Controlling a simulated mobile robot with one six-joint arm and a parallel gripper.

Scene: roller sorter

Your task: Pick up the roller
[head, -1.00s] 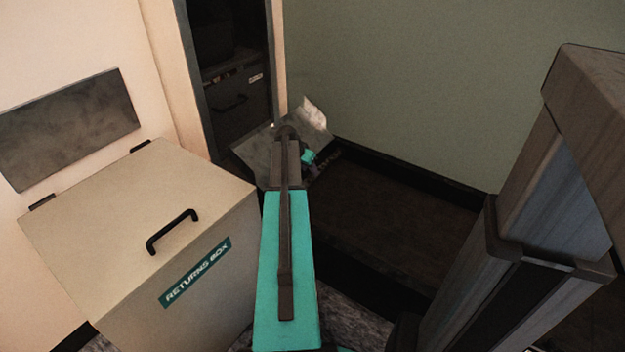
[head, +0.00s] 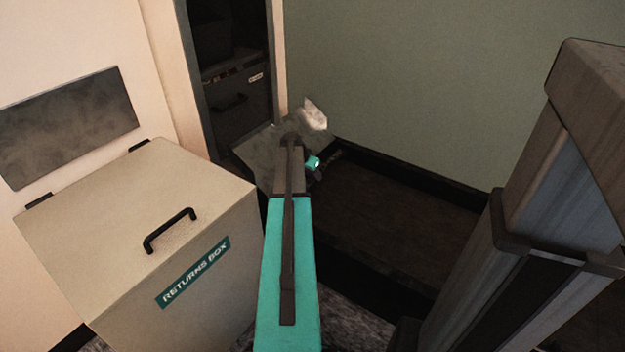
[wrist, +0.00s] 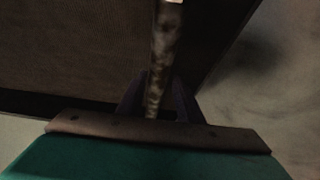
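A long, narrow, mottled brown-grey bar (wrist: 160,55), which looks like the roller, runs from the top of the wrist view down between my fingers. A pale patch shows at its top end. My gripper (wrist: 160,88) has its two dark fingers apart, one on each side of the bar. A dark gap seems to show beside the bar, so the fingers do not look closed on it. I cannot tell how far the bar lies below the fingertips. In the head view my arm hides most of the gripper, and I cannot make out the roller there.
A beige returns box (head: 130,215) with a closed lid and black handle stands at left. A grey sheet-like surface (head: 260,160) lies at the far corner, by a dark cabinet (head: 235,95). A dark brown flat surface (head: 400,215) runs along the green wall (head: 430,90).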

